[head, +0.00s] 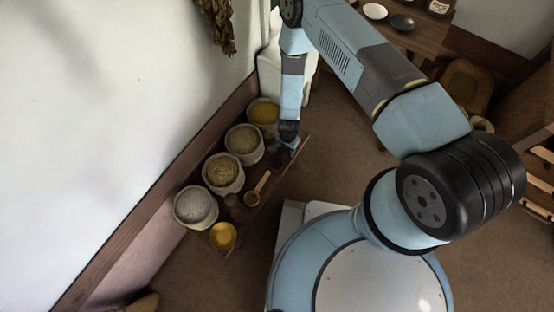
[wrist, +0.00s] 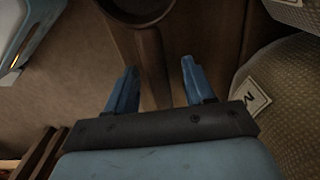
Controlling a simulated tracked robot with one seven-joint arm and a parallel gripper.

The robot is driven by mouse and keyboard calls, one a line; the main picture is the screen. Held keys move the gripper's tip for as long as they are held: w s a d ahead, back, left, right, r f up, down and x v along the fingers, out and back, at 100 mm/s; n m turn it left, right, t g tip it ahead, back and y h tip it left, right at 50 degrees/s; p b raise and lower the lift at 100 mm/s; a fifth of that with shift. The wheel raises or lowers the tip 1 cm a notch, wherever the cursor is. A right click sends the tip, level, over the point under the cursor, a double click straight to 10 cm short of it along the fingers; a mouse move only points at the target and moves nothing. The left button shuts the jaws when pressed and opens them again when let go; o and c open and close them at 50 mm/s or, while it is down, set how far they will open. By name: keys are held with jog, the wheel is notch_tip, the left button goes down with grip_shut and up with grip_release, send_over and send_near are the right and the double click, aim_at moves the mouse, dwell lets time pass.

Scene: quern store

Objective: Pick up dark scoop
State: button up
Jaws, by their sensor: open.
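The dark scoop shows at the top of the wrist view, with its round bowl cut off by the edge and its handle (wrist: 150,50) running down between my fingers. My gripper (wrist: 158,72) is open, with one blue finger on each side of the handle and a gap to each. In the head view my gripper (head: 291,144) is low at the far end of the row of sacks. The dark scoop is hard to make out there against the dark board. I cannot tell the height of the fingers over the handle.
Several open sacks of grain (head: 223,172) line the wall beside a low board (head: 291,162). A pale wooden scoop (head: 257,190), a dark round vessel (head: 236,207) and a yellow bowl (head: 223,235) are nearer. A labelled sack (wrist: 291,95) stands close right of my gripper.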

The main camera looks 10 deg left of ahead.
jog(key=shift+c, duration=0.2)
grip_shut()
dwell(0.3)
jog(key=shift+r, duration=0.1)
